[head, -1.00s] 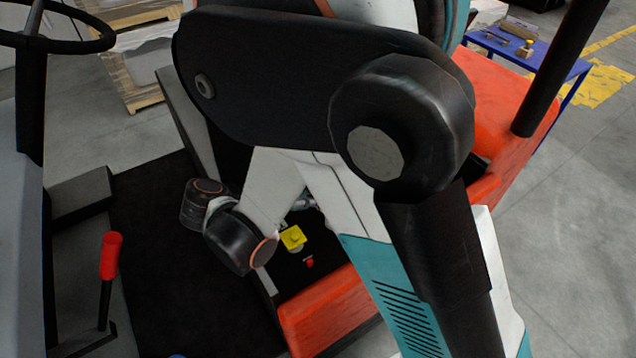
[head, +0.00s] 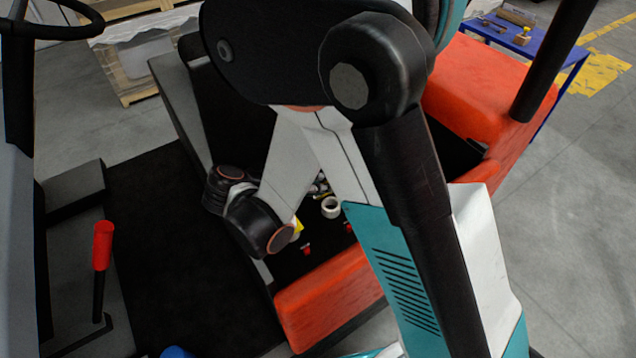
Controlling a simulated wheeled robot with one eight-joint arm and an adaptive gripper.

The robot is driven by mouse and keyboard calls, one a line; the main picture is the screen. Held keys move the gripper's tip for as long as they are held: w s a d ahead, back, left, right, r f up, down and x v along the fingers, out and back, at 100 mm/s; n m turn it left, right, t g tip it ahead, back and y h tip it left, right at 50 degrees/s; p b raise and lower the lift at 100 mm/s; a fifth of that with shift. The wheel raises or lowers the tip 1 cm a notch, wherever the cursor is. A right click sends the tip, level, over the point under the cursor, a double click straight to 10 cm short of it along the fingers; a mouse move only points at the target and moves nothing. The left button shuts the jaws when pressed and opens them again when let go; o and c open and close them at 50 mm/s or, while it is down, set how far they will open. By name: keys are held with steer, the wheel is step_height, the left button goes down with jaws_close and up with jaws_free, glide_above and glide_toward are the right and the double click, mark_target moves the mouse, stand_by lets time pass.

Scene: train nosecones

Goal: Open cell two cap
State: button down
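My arm covers most of the black battery area (head: 290,268) inside the orange vehicle body. A white ring-shaped piece (head: 331,207), which may be a cell opening or cap, shows in the gap between my arm links. A small strip of a yellow cap (head: 299,227) shows beside my dark arm joint, the rest hidden. Two small red pieces (head: 307,249) sit near it on the black surface. I cannot tell which piece belongs to cell two. My gripper cannot be made out; it seems hidden behind my arm.
The orange front edge (head: 328,303) borders the black area. A red-handled lever (head: 103,246) and steering wheel (head: 48,22) are at left. A blue table (head: 553,50) with small items stands at the back right. A wrapped pallet (head: 135,65) stands behind.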

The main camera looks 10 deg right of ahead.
steer(key=shift+w+a+f+n+g+h+b, duration=0.15)
steer(key=shift+w+a+n+g+b, duration=0.05)
steer(key=shift+w+n+g, duration=0.2)
steer(key=shift+w+a+f+n+g+h+b, duration=0.1)
steer(key=shift+w+a+n+g+h+b, duration=0.1)
steer(key=shift+w+n+g, duration=0.15)
steer(key=c, duration=1.5)
jaws_free()
steer(key=shift+o, duration=0.2)
steer(key=shift+a, duration=0.1)
steer(key=v, duration=0.7)
steer(key=shift+r, duration=0.2)
steer(key=shift+s+a, duration=0.1)
